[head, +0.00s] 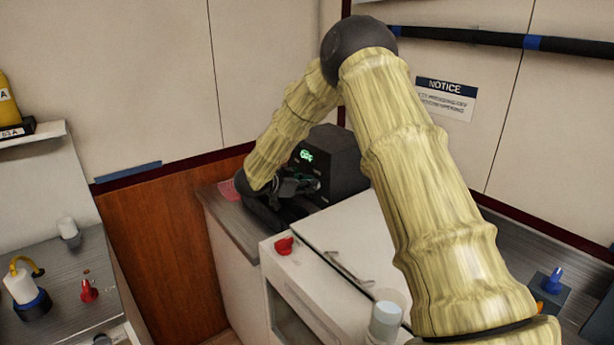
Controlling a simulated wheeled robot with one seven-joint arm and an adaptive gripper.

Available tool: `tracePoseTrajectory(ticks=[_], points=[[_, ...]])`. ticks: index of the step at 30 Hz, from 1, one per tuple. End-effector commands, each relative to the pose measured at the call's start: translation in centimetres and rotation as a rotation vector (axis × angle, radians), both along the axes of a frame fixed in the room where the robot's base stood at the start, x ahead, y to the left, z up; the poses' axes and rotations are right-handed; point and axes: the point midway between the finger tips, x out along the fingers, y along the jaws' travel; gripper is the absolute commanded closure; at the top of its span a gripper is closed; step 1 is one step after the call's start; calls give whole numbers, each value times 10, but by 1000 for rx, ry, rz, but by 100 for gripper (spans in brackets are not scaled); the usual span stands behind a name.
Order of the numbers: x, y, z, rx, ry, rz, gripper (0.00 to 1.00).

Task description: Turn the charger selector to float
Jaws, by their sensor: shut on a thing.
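The charger looks to be the dark box (333,158) with a lit green display, standing on the counter at the back corner in the head view. My gripper (298,186) is at its front face, just below the display. It is shut, with its fingers at the charger's front. The selector is hidden behind the fingers and wrist, so its pointer and position labels cannot be read.
A white cabinet (325,240) with a red knob (284,246) stands in front of the charger. A clear-and-white bottle (384,322) is near my arm. A left counter (62,268) holds several small items. A notice sign (446,99) hangs behind.

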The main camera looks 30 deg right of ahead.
Motion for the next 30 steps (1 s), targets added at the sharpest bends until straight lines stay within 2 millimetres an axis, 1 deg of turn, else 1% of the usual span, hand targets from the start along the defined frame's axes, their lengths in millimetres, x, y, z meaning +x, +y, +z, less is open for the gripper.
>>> tracePoseTrajectory(ticks=[1,12,28,29,30], points=[[1,-4,7,-7,15,-4,100],[2,-4,4,-16,117,-5,100],[2,-5,2,-16,135,-4,100],[2,-5,2,-16,135,-4,84],[2,-5,2,-16,135,-4,77]])
